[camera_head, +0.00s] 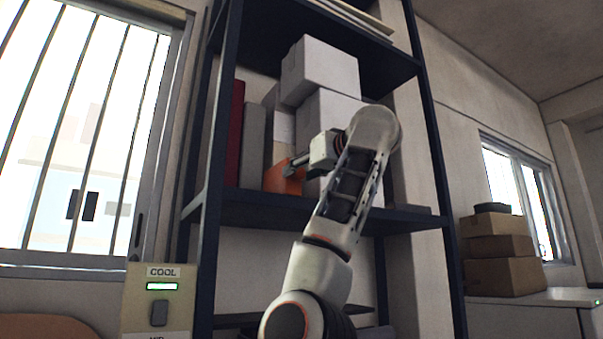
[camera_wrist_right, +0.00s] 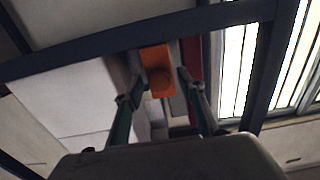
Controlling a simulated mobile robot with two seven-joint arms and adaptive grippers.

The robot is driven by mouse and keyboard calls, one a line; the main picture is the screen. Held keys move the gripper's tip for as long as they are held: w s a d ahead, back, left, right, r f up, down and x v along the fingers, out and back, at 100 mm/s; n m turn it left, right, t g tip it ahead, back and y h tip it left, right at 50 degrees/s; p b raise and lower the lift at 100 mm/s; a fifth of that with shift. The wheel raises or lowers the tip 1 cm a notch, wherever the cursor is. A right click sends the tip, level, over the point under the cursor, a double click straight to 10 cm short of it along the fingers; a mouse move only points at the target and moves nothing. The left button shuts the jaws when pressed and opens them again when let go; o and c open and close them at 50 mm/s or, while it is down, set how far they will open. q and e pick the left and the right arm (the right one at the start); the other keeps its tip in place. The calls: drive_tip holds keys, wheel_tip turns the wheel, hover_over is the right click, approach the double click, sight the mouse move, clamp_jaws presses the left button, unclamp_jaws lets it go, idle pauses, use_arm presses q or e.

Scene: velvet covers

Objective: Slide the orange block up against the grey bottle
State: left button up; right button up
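The orange block (camera_head: 276,179) stands on the dark shelf board, partly hidden behind my right gripper (camera_head: 294,168). In the right wrist view the orange block (camera_wrist_right: 156,60) shows between the two fingertips of my right gripper (camera_wrist_right: 158,80). The fingers are spread, one on each side of the block; whether either touches it is hard to tell. I cannot make out a grey bottle for certain in either view. My left gripper is not in view.
A red upright item (camera_head: 236,132) and a grey upright item (camera_head: 253,146) stand left of the block. White boxes (camera_head: 319,70) are stacked behind and right of it. Dark shelf posts (camera_head: 207,150) flank the board (camera_head: 250,207). Brown boxes (camera_head: 500,250) sit far right.

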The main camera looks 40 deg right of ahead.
drive_tip(key=v, duration=1.2)
idle(0.3)
drive_tip(key=shift+f, duration=0.1)
